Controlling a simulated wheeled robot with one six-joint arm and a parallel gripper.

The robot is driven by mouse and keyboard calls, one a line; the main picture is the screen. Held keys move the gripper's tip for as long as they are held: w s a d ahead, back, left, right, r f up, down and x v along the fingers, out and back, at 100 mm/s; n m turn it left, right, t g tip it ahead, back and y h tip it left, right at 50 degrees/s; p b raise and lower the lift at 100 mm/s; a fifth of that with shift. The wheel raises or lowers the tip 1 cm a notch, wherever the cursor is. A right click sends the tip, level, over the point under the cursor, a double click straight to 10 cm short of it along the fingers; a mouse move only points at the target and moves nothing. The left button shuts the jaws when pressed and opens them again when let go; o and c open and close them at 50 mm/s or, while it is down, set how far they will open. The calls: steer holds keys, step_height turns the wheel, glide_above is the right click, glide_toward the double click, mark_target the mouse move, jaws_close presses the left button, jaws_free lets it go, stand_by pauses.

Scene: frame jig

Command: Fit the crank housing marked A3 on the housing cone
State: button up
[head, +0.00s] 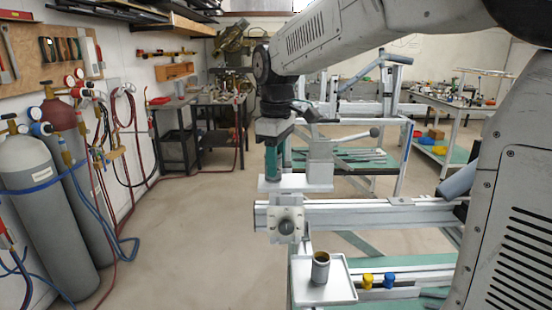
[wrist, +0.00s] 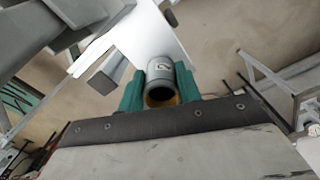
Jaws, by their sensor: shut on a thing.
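My gripper (wrist: 160,88) shows its two teal fingers in the wrist view, closed on the sides of a grey tubular crank housing (wrist: 160,72). The housing has a dark bore with a yellowish inside and a pale mark too small to read. In the head view my gripper (head: 272,165) points down over the pale plate (head: 305,186) of the frame jig; the fingers mostly hide the housing there. I cannot tell whether it touches the plate. A dark round knob or cone (head: 286,227) sticks out of the plate's front; I cannot tell if it is the housing cone.
A grey block with a lever (head: 320,160) stands close right of my gripper. Another grey tubular part (head: 320,267) stands in a pale tray (head: 338,293) below. Yellow (head: 367,281) and blue (head: 389,280) pieces lie beside the tray. Gas cylinders (head: 45,200) stand far left.

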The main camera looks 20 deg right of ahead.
steer(key=o, duration=1.1)
steer(key=shift+r, duration=0.1)
step_height(320, 180, up, 8)
steer(key=shift+f, duration=0.2)
steer(key=s+r+n+t+h, duration=0.1)
steer(key=s+r+n, duration=0.1)
steer(key=s+r, duration=0.3)
steer(key=s+d+f+m+y, duration=0.1)
steer(key=s+d+f+m, duration=0.1)
steer(key=s+f+m, duration=0.9)
steer(key=s+f, duration=0.7)
steer(key=s, duration=0.4)
steer(key=shift+s+d+f, duration=0.25)
steer(key=shift+f, duration=0.1)
